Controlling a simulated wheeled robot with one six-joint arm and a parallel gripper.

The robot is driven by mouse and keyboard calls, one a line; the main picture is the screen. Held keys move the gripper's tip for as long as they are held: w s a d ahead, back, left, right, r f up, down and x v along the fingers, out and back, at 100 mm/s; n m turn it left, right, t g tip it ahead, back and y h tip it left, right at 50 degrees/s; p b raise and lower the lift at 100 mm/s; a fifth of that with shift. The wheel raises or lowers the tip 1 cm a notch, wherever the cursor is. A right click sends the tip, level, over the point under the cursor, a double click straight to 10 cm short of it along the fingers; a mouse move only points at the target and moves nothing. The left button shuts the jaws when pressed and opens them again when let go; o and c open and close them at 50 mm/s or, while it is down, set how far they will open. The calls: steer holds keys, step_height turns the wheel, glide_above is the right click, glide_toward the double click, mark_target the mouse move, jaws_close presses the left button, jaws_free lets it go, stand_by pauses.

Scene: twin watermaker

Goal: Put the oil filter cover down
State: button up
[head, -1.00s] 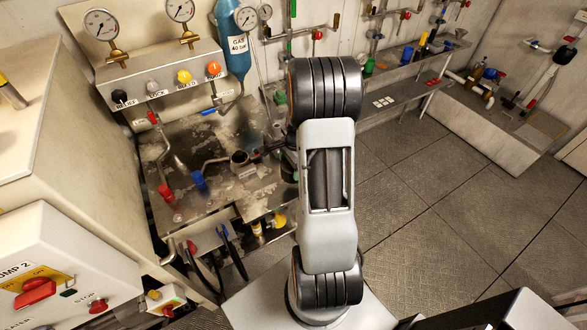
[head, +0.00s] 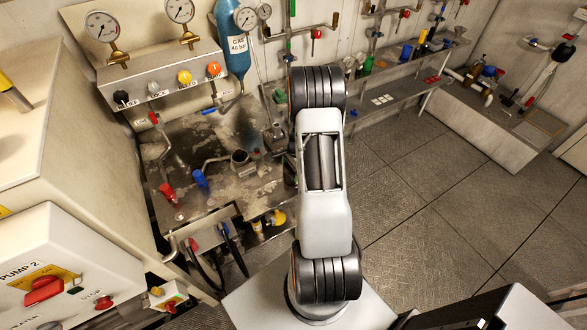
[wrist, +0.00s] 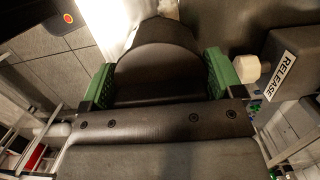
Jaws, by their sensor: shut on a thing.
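A dark, rounded piece, which I take to be the oil filter cover (wrist: 158,72), is held between the green finger pads of my gripper (wrist: 160,80) in the wrist view. The pads press on its left and right sides. In the head view my own arm hides the gripper and the cover. An open, round metal housing (head: 241,160) stands on the stained metal bench (head: 215,140), left of my arm. I cannot tell how far the cover is above any surface.
A gauge panel (head: 160,75) with colored knobs and a blue gas bottle (head: 231,40) stand behind the bench. Red (head: 168,192) and blue (head: 200,178) handles stick up at its front left. A shelf (head: 395,95) runs along the back wall. The floor (head: 440,190) at right is clear.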

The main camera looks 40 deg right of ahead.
steer(key=shift+f, duration=0.2)
steer(key=o, duration=0.9)
steer(key=shift+r, duration=0.1)
